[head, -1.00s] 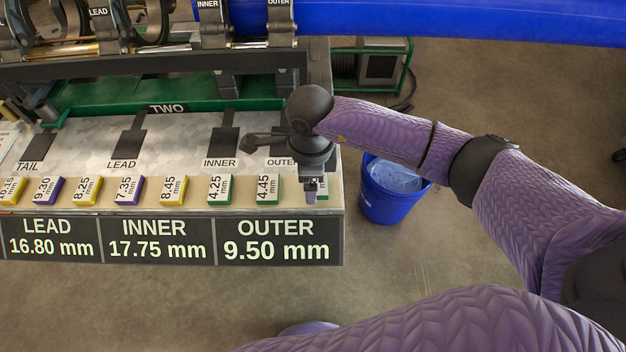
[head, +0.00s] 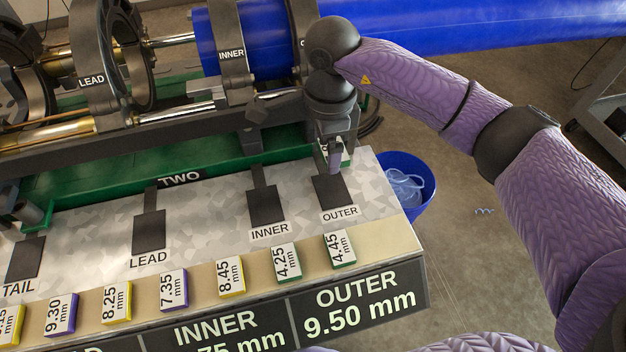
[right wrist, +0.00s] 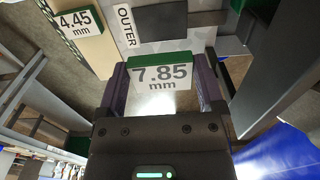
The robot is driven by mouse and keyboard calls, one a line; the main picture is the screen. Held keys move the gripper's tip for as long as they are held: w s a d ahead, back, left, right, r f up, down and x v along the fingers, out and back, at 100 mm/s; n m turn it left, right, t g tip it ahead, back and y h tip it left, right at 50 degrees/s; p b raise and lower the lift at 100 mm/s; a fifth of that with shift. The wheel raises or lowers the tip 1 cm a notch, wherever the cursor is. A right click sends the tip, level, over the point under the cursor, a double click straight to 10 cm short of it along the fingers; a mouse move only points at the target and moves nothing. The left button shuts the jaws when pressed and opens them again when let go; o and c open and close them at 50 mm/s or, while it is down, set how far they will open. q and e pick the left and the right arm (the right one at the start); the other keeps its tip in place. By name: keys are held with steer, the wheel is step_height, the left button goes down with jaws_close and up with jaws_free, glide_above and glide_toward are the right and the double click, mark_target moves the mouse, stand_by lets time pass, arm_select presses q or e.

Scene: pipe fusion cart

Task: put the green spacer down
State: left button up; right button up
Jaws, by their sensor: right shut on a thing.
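The green spacer (right wrist: 160,75), with a white face marked 7.85 mm, is between the fingers of my right gripper (right wrist: 163,92) in the right wrist view. In the head view my right gripper (head: 336,160) points down at the back edge of the dark OUTER pad (head: 335,192). Only a small part of the spacer (head: 346,158) shows there. The OUTER pad also shows bare in the right wrist view (right wrist: 160,18), just beyond the spacer. I cannot tell the spacer's height above the tray top. My left gripper is out of view.
The INNER pad (head: 265,204) and LEAD pad (head: 149,232) are bare. Several spacers line the front ledge, with the green 4.45 mm one (head: 340,248) at its right end. The black clamp frame and blue pipe (head: 480,28) stand behind. A blue bucket (head: 412,165) is at right.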

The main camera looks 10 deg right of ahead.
mark_target(326, 190)
step_height(326, 190, down, 10)
steer(key=shift+d+r+b, duration=0.15)
steer(key=shift+r+b, duration=0.05)
steer(key=shift+b, duration=0.8)
steer(key=shift+f, duration=0.25)
steer(key=shift+r, duration=0.1)
steer(key=o, duration=1)
steer(key=shift+c, duration=0.2)
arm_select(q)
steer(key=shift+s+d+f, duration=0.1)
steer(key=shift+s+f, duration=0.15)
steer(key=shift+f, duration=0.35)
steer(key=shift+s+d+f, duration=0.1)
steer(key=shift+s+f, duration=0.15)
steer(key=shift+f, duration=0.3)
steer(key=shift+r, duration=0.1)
arm_select(e)
step_height(326, 190, up, 12)
steer(key=shift+r+p, duration=0.1)
steer(key=shift+p, duration=1.15)
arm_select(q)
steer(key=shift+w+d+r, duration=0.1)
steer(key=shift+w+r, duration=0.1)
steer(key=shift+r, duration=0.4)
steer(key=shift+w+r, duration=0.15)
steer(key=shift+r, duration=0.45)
